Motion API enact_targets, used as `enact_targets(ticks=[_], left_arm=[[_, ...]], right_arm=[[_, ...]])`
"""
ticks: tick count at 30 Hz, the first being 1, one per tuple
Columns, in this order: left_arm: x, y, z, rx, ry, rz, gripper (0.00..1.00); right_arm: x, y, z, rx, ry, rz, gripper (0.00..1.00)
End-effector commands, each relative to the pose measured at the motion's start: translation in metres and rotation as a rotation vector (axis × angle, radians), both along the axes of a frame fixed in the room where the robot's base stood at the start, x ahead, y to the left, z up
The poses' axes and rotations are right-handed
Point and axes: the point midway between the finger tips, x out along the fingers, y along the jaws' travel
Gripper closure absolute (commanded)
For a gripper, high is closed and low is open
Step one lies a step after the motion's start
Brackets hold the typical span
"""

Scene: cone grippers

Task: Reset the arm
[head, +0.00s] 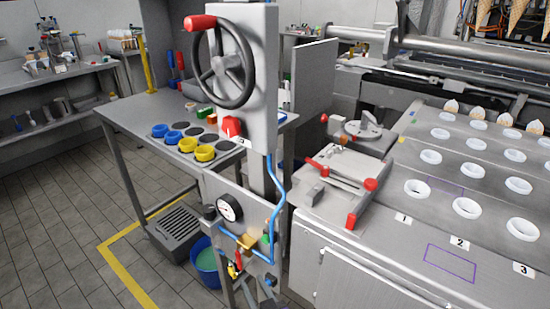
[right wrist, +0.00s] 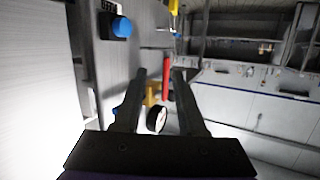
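My right gripper (right wrist: 159,72) shows in the right wrist view with its two dark fingers apart. The space between the fingers holds nothing that I can see gripped. A red bar, a yellow part and a round white-faced gauge (right wrist: 157,119) show between and past the fingers; how far away they are I cannot tell. A large pale surface (right wrist: 35,80) fills the left of that view. I cannot make out either gripper clearly in the head view, and my left gripper does not show.
A grey panel with a black handwheel (head: 225,64) stands in the middle, with a gauge (head: 229,208) and blue pipe below. A table (head: 125,113) with blue and yellow rings stands behind. A numbered counter (head: 375,245) with white rings is at right. Floor at left is mostly clear.

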Motion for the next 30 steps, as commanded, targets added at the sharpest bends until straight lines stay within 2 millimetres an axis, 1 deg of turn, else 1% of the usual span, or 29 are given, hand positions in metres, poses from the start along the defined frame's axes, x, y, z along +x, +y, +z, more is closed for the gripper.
enact_targets(ticks=[1, 5, 6, 8, 9, 12, 15, 20, 21, 22, 24, 26, 29, 30], left_arm=[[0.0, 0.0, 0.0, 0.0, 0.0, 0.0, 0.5], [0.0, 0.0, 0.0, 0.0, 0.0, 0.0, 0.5], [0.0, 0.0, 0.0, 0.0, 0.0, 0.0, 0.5], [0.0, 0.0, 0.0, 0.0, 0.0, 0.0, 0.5], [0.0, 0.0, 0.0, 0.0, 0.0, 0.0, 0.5], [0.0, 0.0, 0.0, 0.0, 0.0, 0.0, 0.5], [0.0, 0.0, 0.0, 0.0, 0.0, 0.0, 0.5], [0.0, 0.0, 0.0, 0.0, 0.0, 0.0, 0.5], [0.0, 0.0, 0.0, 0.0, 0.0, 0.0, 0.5], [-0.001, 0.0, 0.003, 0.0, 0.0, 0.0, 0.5], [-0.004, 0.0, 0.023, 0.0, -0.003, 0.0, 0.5], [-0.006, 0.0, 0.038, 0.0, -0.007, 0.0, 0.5], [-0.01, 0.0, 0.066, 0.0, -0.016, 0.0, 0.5], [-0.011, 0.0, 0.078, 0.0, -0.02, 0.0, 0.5]], right_arm=[[-0.008, -0.019, 0.001, -0.022, 0.059, 0.006, 0.6], [-0.038, -0.062, -0.01, -0.077, 0.252, 0.003, 0.6], [-0.05, -0.077, -0.014, -0.096, 0.317, -0.009, 0.6], [-0.07, -0.1, -0.022, -0.123, 0.415, -0.037, 0.6], [-0.083, -0.114, -0.027, -0.14, 0.477, -0.061, 0.6], [-0.117, -0.148, -0.037, -0.175, 0.615, -0.131, 0.6], [-0.148, -0.177, -0.045, -0.203, 0.732, -0.206, 0.6], [-0.199, -0.218, -0.054, -0.24, 0.896, -0.342, 0.6], [-0.212, -0.228, -0.056, -0.248, 0.934, -0.379, 0.6], [-0.218, -0.233, -0.054, -0.252, 0.954, -0.398, 0.6], [-0.217, -0.229, -0.033, -0.25, 0.941, -0.386, 0.6], [-0.219, -0.229, -0.018, -0.248, 0.937, -0.385, 0.6], [-0.222, -0.228, 0.01, -0.246, 0.926, -0.385, 0.6], [-0.223, -0.228, 0.022, -0.245, 0.922, -0.383, 0.6]])
